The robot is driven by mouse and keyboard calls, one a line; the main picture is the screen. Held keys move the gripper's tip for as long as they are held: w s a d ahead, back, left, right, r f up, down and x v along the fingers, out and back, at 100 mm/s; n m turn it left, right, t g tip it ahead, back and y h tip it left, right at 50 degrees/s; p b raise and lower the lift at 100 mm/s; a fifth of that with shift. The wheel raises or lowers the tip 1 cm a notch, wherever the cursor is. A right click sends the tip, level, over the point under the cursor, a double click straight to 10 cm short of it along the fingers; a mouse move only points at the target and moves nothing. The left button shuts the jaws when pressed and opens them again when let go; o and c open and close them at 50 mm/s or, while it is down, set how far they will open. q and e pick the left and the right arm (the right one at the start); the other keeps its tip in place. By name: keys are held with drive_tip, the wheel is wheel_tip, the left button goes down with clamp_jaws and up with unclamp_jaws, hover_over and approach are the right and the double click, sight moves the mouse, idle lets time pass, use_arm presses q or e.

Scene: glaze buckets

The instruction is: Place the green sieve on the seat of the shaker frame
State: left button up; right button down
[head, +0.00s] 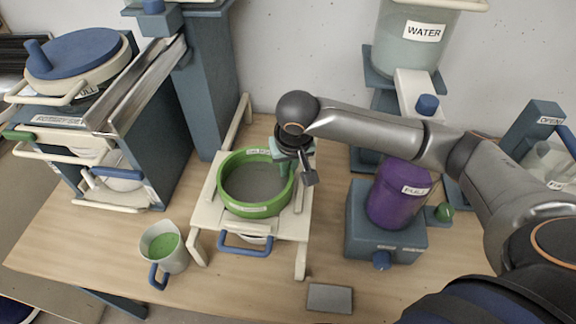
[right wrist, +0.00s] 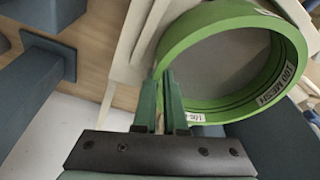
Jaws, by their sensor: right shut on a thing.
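The green sieve (head: 258,184) is a round green ring with a grey mesh and white labels. It lies over the seat of the cream shaker frame (head: 204,218), looking about level in the head view. Whether its underside touches the seat is hard to tell. My right gripper (head: 287,166) is shut on the sieve's wall at its right side. In the right wrist view, the green fingers (right wrist: 163,82) meet the sieve's rim (right wrist: 190,50), with the cream frame (right wrist: 128,45) beside it. My left gripper is not in view.
A cup of green glaze (head: 163,248) stands left of the frame. A purple bucket (head: 400,195) sits on a blue-grey stand (head: 385,236) to the right. A grey block (head: 330,298) lies in front. A WATER container (head: 414,45) stands behind.

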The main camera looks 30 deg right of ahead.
drive_tip(key=shift+f, duration=0.4)
drive_tip(key=c, duration=0.9)
unclamp_jaws()
drive_tip(key=v, duration=1.2)
drive_tip(key=shift+r, duration=0.25)
